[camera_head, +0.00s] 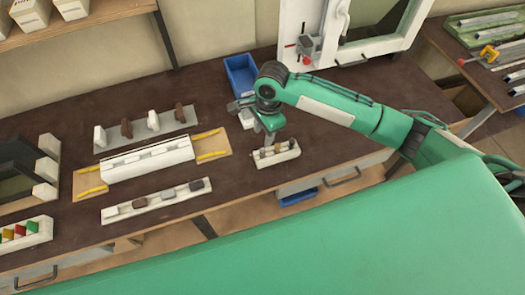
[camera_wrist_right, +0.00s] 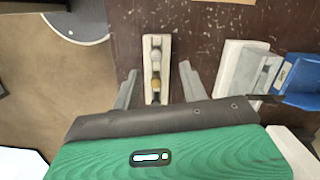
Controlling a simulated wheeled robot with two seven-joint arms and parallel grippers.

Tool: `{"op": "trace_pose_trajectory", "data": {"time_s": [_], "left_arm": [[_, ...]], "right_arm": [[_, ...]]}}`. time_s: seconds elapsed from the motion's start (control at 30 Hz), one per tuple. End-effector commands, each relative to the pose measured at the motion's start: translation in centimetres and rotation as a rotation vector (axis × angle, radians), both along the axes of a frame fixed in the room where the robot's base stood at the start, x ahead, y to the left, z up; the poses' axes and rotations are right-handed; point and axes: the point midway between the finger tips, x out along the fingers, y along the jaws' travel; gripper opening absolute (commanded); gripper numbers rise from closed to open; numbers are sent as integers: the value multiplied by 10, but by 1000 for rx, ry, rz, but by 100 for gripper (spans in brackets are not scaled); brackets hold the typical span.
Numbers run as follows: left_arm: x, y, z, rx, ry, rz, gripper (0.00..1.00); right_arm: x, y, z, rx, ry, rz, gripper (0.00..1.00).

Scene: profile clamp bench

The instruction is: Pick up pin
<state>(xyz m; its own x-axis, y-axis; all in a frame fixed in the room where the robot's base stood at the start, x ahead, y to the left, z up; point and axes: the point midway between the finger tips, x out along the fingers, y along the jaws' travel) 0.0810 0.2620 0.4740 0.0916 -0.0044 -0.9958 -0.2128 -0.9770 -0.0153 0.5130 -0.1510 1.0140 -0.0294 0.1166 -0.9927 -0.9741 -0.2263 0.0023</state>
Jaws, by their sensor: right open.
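My right gripper (camera_head: 268,138) is over a small white holder (camera_head: 288,152) near the front edge of the bench. In the right wrist view the two fingers of the gripper (camera_wrist_right: 158,72) stand apart, one on each side of the holder (camera_wrist_right: 148,98). A brass-coloured pin-like piece (camera_wrist_right: 155,84) and a rounded grey piece (camera_wrist_right: 155,55) sit in the holder between the fingers. I cannot tell for sure which of them is the pin. The fingers hold nothing that I can see. My left gripper is out of view.
A blue bin (camera_head: 241,74) stands behind the gripper, with a grey-white block beside it. To the left are a white profile (camera_head: 150,160) on a wooden board and two racks of small blocks (camera_head: 155,202). A white framed window (camera_head: 345,35) stands behind.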

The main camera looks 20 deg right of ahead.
Motion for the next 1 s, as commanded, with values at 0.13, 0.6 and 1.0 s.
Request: {"op": "trace_pose_trajectory", "data": {"time_s": [0.13,0.6,1.0], "left_arm": [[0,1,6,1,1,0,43],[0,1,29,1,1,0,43],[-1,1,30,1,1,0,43]], "right_arm": [[-1,3,-21,1,1,1,44],[-9,4,-71,-1,1,1,44],[-10,5,-84,1,-2,3,36]]}}
